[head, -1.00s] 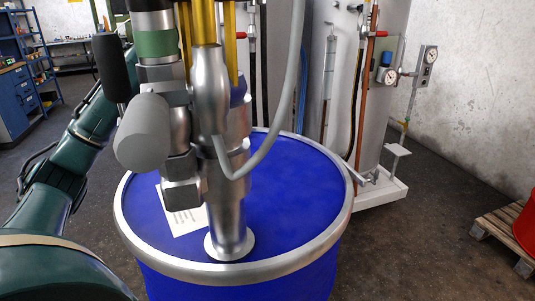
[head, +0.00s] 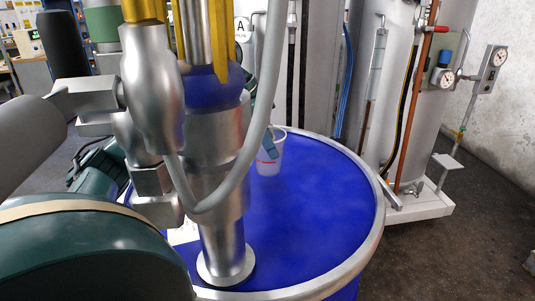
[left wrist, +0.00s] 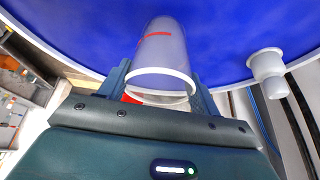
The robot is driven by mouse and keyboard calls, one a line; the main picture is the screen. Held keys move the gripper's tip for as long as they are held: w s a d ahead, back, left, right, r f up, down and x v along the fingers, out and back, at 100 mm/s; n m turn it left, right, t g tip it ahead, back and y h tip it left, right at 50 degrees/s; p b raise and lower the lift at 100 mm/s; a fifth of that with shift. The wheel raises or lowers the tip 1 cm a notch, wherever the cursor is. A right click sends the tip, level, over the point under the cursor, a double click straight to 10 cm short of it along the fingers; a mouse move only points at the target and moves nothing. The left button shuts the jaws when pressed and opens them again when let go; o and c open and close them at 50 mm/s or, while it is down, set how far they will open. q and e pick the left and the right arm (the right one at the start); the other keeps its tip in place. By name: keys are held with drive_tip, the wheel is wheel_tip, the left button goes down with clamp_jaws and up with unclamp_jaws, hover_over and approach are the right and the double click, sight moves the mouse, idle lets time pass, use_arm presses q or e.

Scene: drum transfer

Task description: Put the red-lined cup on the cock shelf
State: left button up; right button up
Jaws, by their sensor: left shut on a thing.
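The cup (head: 271,161) is translucent white with a red line. It shows behind the pump, over the far part of the blue drum lid. In the left wrist view the cup (left wrist: 163,58) stands between the two blue-grey fingers of my left gripper (left wrist: 162,84), which is shut on it. In the head view the left gripper (head: 268,145) is mostly hidden by the pump. I cannot tell whether the cup touches the lid. My right gripper is not in view.
The metal pump (head: 215,150) with its grey hose stands on the drum lid (head: 310,210) and blocks the near left. Tall cylinders with pipes and gauges (head: 442,78) stand behind the drum. The lid's right half is clear.

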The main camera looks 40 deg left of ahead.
use_arm(q)
drive_tip(key=shift+f, duration=1.6)
drive_tip(key=shift+f, duration=0.15)
drive_tip(key=o, duration=1)
drive_tip(key=shift+c, duration=0.2)
